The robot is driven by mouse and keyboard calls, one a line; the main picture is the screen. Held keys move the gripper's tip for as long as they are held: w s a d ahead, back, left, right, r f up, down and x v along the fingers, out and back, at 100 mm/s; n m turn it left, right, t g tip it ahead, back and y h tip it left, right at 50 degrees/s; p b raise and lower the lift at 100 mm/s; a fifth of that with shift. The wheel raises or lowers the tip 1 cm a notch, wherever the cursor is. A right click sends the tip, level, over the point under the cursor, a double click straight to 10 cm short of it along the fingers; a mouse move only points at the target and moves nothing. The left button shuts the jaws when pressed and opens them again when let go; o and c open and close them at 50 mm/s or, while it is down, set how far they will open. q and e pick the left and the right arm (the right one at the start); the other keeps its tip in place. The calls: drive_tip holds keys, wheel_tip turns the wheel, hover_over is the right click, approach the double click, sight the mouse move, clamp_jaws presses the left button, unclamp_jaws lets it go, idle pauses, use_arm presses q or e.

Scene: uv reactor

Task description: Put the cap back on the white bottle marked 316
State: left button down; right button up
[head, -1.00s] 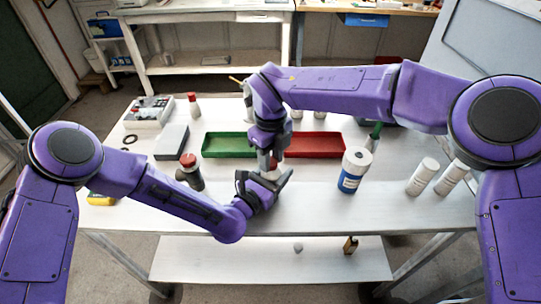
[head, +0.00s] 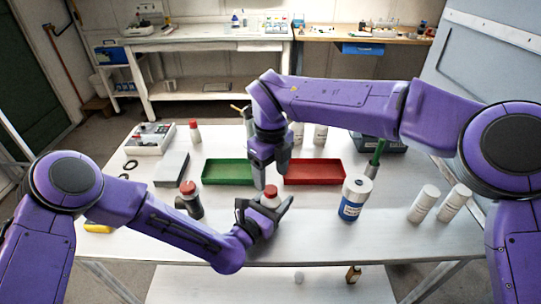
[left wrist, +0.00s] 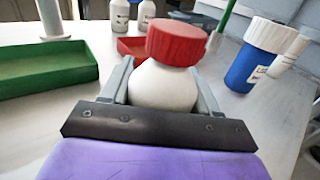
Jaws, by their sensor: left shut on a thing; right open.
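A white rounded bottle (left wrist: 165,87) is held between the fingers of my left gripper (head: 268,217). The red ridged cap (left wrist: 176,43) sits on top of its neck, looking slightly tilted in the left wrist view; it also shows in the head view (head: 270,191). I cannot tell how tightly it is seated. No 316 marking is readable on the visible side. My right gripper (head: 270,172) is open and empty just above and behind the cap, apart from it as far as I can tell.
A green tray (head: 205,181) and a red tray (head: 339,182) lie behind the grippers. A blue-and-white jar (head: 352,197) and two white bottles (head: 423,203) stand to the right. A dark red-capped bottle (head: 188,200) stands left. The table's front edge is close.

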use_arm(q)
drive_tip(key=shift+c, duration=0.9)
unclamp_jaws()
use_arm(e)
wheel_tip(320, 180, up, 8)
drive_tip(key=shift+f, duration=0.25)
use_arm(q)
drive_tip(key=b+v, duration=0.2)
drive_tip(key=v, duration=0.7)
drive_tip(key=shift+s+a+b, duration=0.25)
drive_tip(key=shift+s+b, duration=0.05)
drive_tip(key=shift+b, duration=0.1)
drive_tip(key=shift+s+a, duration=0.2)
drive_tip(key=shift+s, duration=0.15)
use_arm(e)
wheel_tip(320, 180, down, 3)
drive_tip(key=shift+r, duration=0.1)
